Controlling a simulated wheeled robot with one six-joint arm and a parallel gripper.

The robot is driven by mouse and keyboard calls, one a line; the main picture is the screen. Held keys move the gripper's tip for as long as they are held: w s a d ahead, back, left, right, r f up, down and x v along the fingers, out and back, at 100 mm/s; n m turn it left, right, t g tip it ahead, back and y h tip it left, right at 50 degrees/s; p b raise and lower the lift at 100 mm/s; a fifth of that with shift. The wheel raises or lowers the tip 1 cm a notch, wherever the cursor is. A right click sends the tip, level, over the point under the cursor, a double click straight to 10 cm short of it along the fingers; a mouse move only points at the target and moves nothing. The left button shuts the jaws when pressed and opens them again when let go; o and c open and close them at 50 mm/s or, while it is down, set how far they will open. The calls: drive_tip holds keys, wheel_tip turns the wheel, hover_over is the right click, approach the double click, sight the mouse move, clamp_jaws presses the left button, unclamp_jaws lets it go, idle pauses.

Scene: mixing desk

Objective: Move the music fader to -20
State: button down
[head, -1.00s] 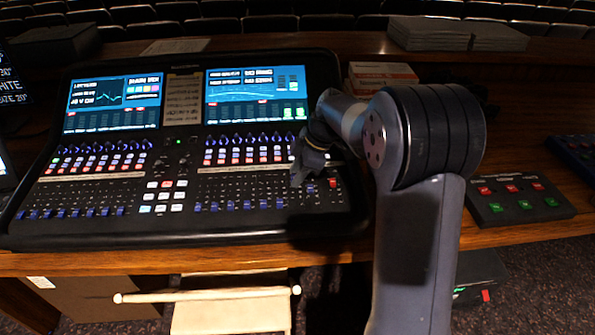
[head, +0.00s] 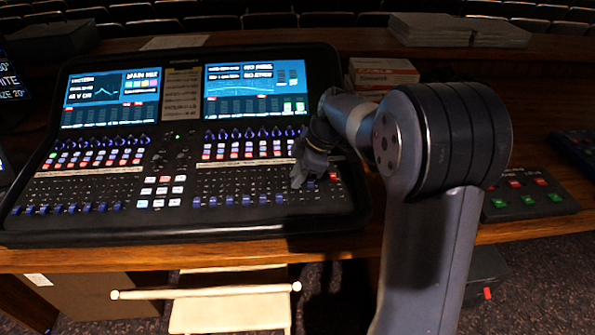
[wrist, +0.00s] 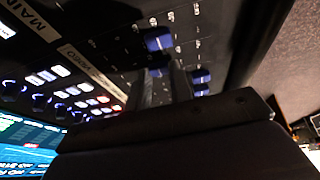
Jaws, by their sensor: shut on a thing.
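The mixing desk (head: 180,228) stands on the wooden table, with two lit screens and rows of blue fader caps (head: 229,200) along its front. My gripper (head: 297,183) is down at the right-hand fader bank, left of the red fader cap (head: 333,176). In the wrist view my gripper (wrist: 165,82) reaches down among the blue caps, shut on a fader cap that its fingers mostly hide. One free blue cap (wrist: 158,40) shows beside the fingers. The channel label strip (wrist: 85,68) is too blurred to read surely, so I cannot tell which fader is held.
A small button box (head: 528,200) with red and green buttons lies right of the desk, partly behind my arm. Stacked boxes (head: 382,72) stand behind it. A light-coloured chair (head: 225,300) is below the table's front edge.

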drive_tip(key=shift+s, duration=0.5)
drive_tip(key=c, duration=1.2)
unclamp_jaws()
drive_tip(key=shift+c, duration=0.2)
drive_tip(key=v, duration=1)
drive_tip(key=shift+d+r, duration=0.25)
drive_tip(key=shift+r, duration=0.05)
